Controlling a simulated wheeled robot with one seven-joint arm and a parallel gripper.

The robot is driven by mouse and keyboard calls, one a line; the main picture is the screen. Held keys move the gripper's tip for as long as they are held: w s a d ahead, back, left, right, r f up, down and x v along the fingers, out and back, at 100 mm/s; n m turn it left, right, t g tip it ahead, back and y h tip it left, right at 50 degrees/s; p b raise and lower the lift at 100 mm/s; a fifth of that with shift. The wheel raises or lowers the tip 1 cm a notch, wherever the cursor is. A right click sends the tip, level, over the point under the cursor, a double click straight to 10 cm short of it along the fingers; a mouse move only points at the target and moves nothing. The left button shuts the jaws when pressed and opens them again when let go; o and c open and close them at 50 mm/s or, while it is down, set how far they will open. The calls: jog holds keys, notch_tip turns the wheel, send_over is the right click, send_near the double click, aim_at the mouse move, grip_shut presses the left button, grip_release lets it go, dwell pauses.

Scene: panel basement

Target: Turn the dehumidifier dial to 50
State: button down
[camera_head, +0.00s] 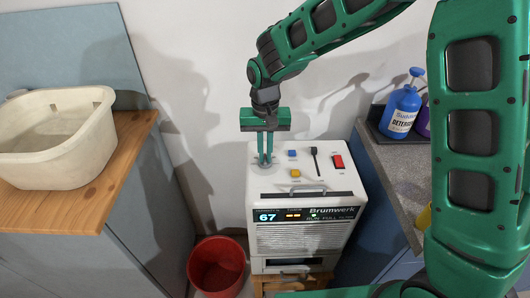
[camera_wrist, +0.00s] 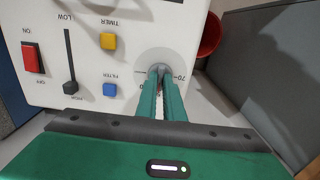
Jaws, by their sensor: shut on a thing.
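The white dehumidifier (camera_head: 318,192) stands in the middle of the head view, and its blue display (camera_head: 266,216) reads 67. My gripper (camera_head: 265,162) points down over the left part of its top panel. The dial (camera_wrist: 158,68) lies on a grey round scale in the wrist view, and my gripper (camera_wrist: 162,80) is shut on it. The scale mark 70 shows to the right of the fingers. The fingers hide much of the dial, and I cannot read its pointer.
Beside the dial are a yellow timer button (camera_wrist: 108,41), a blue filter button (camera_wrist: 110,90), a slider (camera_wrist: 69,60) and a red switch (camera_wrist: 33,58). A red bucket (camera_head: 216,268) stands at front left. A white basin (camera_head: 90,150) and a detergent bottle (camera_head: 401,108) flank the unit.

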jog(key=shift+w+d+r, duration=0.1)
jog(key=shift+w+d, duration=0.05)
jog(key=shift+w, duration=0.15)
jog(key=c, duration=1.9)
grip_release()
jog(key=shift+o, duration=0.2)
jog(key=shift+s, duration=0.15)
notch_tip(320, 180, up, 11)
jog(key=shift+f, duration=0.2)
